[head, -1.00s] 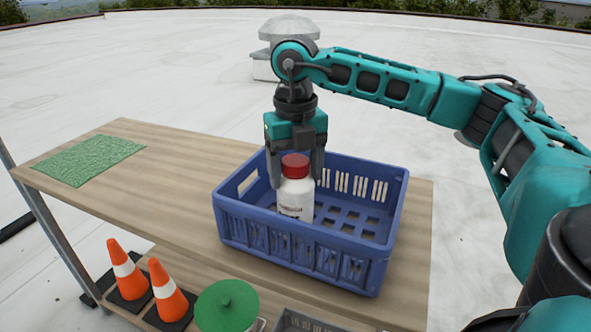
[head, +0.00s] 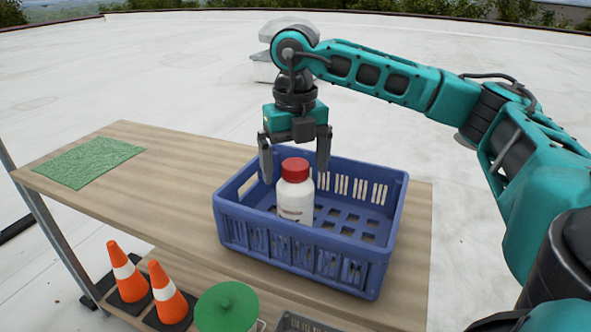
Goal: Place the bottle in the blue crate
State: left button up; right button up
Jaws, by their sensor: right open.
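The white bottle with a red cap (head: 295,197) stands upright inside the blue crate (head: 300,245), in its left part. The crate's front wall hides the bottle's lower end. The crate sits on the wooden table. My right gripper (head: 296,178) is open above the crate, its fingers pointing down, one to each side of the bottle's cap and at about cap height. The fingers look apart from the bottle. My left gripper is not in view.
A green mat (head: 82,162) lies at the table's far left. The wooden tabletop (head: 165,185) between mat and crate is clear. Two orange cones (head: 127,273), a green-lidded pot (head: 227,308) and a grey crate (head: 297,322) stand lower, in front.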

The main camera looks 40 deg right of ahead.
notch_tip(320, 180, up, 9)
jog(key=shift+p, duration=0.85)
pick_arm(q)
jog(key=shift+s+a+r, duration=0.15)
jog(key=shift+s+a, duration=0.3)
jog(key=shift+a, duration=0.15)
pick_arm(e)
jog(key=shift+r, duration=0.6)
